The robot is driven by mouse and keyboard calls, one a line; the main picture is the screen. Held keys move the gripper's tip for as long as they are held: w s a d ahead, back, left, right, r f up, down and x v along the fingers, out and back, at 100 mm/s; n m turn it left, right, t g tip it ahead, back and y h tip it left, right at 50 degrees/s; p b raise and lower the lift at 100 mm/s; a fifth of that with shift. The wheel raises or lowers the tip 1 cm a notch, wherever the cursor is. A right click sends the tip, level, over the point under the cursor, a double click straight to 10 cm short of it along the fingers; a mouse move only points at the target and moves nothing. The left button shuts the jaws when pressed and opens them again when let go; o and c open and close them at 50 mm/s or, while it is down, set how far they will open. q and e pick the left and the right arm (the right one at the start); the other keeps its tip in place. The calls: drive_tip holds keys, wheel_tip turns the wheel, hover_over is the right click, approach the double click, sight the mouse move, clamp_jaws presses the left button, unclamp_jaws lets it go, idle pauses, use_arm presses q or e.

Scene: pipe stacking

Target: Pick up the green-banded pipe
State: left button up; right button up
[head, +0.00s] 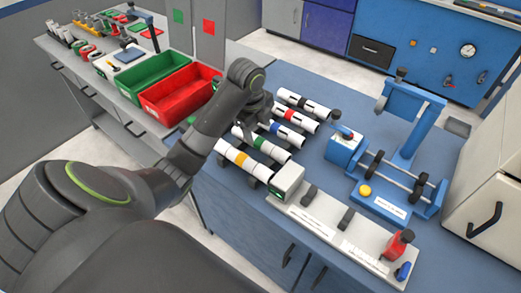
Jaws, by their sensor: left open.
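The green-banded pipe (270,148) is white with a green band and lies on the blue bench, in a row of banded pipes. It lies between the yellow-banded pipe (229,152) and the blue-banded pipe (286,138). My left gripper (246,124) is open above the left end of the green-banded pipe and hides part of that end. I cannot tell whether its fingers touch the pipe. My right gripper is not in view.
Red-banded (302,122) and black-banded (293,98) pipes lie farther back. A blue stand with rollers (404,135) is to the right. A white fixture strip (325,230) lies in front. Green (155,68) and red (185,92) bins stand on the left table.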

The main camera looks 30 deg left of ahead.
sight(260, 140)
use_arm(q)
drive_tip(key=shift+d+f+b, duration=0.1)
drive_tip(key=shift+f+b, duration=0.7)
drive_tip(key=shift+f, duration=0.25)
drive_tip(key=f, duration=0.3)
drive_tip(key=shift+w+f+b, duration=0.25)
drive_tip(key=shift+f+b, duration=0.05)
drive_tip(key=c, duration=1.1)
drive_tip(key=shift+r, duration=0.15)
drive_tip(key=shift+r, duration=0.25)
wheel_tip(260, 140, up, 2)
drive_tip(key=shift+r, duration=0.1)
wheel_tip(260, 140, up, 7)
drive_tip(key=p, duration=0.7)
drive_tip(key=shift+d+r, duration=0.1)
